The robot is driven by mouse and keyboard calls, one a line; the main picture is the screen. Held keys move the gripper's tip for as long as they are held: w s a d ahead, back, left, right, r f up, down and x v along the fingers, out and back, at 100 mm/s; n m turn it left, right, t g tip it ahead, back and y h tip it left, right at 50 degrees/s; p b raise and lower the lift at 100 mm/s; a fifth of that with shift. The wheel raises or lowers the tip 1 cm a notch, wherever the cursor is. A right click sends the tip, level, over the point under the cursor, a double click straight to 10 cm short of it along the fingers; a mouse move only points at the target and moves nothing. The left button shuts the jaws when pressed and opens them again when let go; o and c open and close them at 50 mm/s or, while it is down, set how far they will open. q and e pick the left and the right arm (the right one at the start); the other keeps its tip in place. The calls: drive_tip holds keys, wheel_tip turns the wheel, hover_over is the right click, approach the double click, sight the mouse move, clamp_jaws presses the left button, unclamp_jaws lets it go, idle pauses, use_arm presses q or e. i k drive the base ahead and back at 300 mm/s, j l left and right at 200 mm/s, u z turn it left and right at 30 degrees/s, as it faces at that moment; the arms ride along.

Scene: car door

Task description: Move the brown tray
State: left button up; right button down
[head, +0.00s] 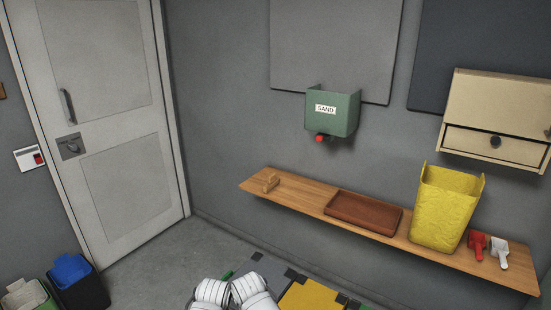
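The brown tray (364,210) lies flat on the long wooden wall shelf (303,198), a little left of the shelf's middle. It is shallow with a low rim and looks empty. Nothing touches it from above. White rounded parts of my own arms show at the bottom edge. No gripper fingers can be made out in the head view.
On the shelf, a small wooden block (271,183) stands left of the tray. A yellow bin (441,207), a red scoop (476,243) and a white scoop (499,251) stand right. A green sand dispenser (340,114) hangs above. A door (110,120) is at left.

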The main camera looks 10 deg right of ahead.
sight(378, 217)
drive_tip(key=i+z, duration=0.2)
drive_tip(key=i, duration=0.55)
drive_tip(key=i+j+z, duration=0.1)
drive_tip(key=i+z, duration=0.15)
drive_tip(key=i, duration=0.5)
